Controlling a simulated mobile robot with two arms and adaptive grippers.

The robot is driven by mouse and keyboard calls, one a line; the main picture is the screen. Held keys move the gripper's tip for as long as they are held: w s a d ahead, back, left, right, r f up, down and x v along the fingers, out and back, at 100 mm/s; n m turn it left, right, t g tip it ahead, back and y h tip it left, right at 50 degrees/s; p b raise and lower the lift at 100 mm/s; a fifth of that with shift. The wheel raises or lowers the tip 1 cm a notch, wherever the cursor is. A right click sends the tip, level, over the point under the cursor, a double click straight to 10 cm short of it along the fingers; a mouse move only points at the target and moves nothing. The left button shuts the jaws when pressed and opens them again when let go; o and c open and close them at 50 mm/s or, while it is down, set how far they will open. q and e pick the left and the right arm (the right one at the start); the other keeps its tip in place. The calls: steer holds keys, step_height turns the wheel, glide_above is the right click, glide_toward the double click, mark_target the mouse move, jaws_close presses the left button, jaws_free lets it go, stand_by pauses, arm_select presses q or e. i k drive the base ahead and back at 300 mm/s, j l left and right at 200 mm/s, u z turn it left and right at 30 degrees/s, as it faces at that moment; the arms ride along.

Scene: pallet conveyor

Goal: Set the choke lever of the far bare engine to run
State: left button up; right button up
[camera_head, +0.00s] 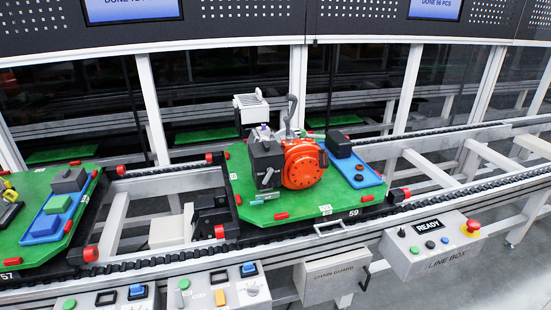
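An engine with an orange round housing (303,164) and a dark box-like block (266,160) stands on the green pallet numbered 59 (300,212). A small pale lever-like part (267,178) shows on the front of the dark block. A grey upright part with a looped top (291,112) rises behind the orange housing. I cannot tell which part is the choke lever or how it is set. No second engine is clearly visible. Neither of my grippers is in view.
A blue tray (368,178) with dark parts lies on pallet 59. Pallet 57 (22,254), at left, carries another blue tray (40,230) and a cut-off yellow-black object. Control boxes, including the line box (432,250) with a red button (471,228), stand along the near rail.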

mark_target(270, 170)
steer(key=i+l, duration=0.3)
steer(key=l, duration=0.15)
steer(key=i+l+u, duration=0.1)
steer(key=i+l, duration=0.25)
